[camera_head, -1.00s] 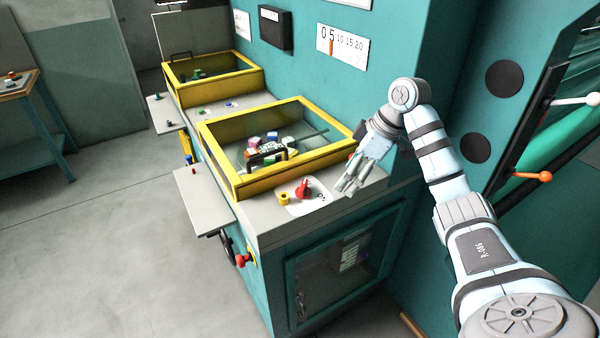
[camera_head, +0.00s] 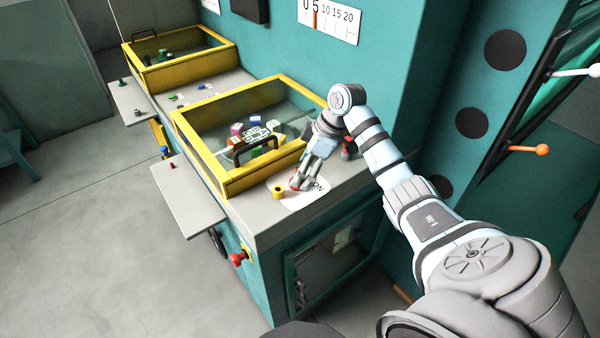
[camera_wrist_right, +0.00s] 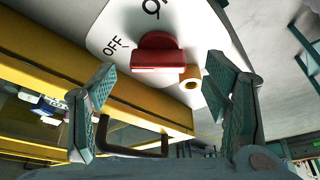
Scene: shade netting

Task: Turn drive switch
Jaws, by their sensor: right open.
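The drive switch is a red knob (camera_wrist_right: 157,55) on a white plate (camera_wrist_right: 112,30) marked OFF and ON, shown in the right wrist view between the fingers and beyond their tips. In the head view a bit of the red knob (camera_head: 294,184) shows; my right gripper (camera_head: 299,184) covers most of it. The right gripper also shows in the wrist view (camera_wrist_right: 162,85), its two fingers spread on either side of the knob. It is open and holds nothing. Whether a finger touches the knob is unclear. My left gripper is out of view.
A small yellow collar (camera_head: 278,191) stands beside the switch. A yellow-framed clear cover with a black handle (camera_head: 255,147) lies behind it. A grey side shelf (camera_head: 187,194) and a red knob (camera_head: 239,258) stick out from the cabinet. The floor at left is clear.

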